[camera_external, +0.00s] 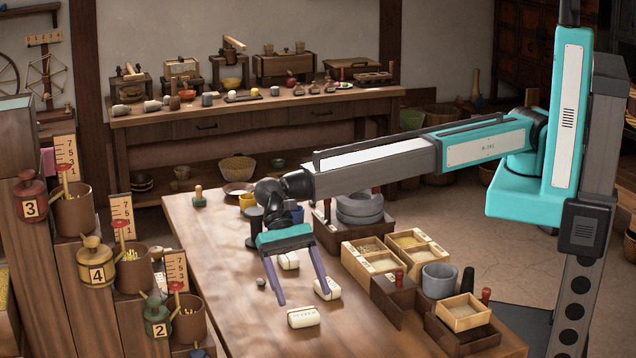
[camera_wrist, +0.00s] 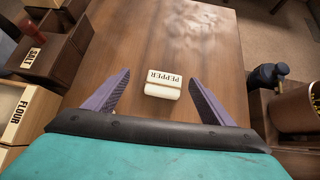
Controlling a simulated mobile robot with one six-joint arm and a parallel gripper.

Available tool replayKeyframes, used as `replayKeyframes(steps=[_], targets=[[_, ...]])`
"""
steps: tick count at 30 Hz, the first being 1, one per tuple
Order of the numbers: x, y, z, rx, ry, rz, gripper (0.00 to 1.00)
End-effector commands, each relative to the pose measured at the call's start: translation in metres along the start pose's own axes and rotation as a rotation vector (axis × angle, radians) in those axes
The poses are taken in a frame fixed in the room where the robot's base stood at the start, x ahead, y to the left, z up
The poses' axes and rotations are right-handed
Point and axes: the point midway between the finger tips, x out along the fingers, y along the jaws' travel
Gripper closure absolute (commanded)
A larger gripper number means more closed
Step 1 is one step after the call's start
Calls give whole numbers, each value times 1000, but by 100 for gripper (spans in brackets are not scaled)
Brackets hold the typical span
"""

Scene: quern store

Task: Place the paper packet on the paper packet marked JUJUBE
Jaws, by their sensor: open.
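A white paper packet (camera_external: 303,317) with dark lettering lies at the front of the long table. In the wrist view a packet (camera_wrist: 163,84) reads PEPPER and lies ahead between my fingers. Two more white packets show in the outside view, one (camera_external: 289,261) behind my gripper and one (camera_external: 328,290) by its right finger; their lettering cannot be read. No label reading JUJUBE is legible. My gripper (camera_external: 303,297) is open and empty, pointing down above the table; it also shows in the wrist view (camera_wrist: 157,75). Whether a finger touches a packet cannot be told.
Wooden boxes (camera_external: 415,244), a grey mortar (camera_external: 439,280) and a stone quern (camera_external: 360,207) stand along the table's right side. Boxes marked SALT (camera_wrist: 36,60) and FLOUR (camera_wrist: 18,112) show in the wrist view. Numbered pots (camera_external: 97,262) stand at left.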

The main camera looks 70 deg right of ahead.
Motion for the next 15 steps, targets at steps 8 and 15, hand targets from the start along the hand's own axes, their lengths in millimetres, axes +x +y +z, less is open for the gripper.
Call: replayKeyframes(steps=[8, 15], targets=[[-31, -1, 30, 9, 272, -7, 23], [-64, -2, 52, 37, 472, -53, 23]])
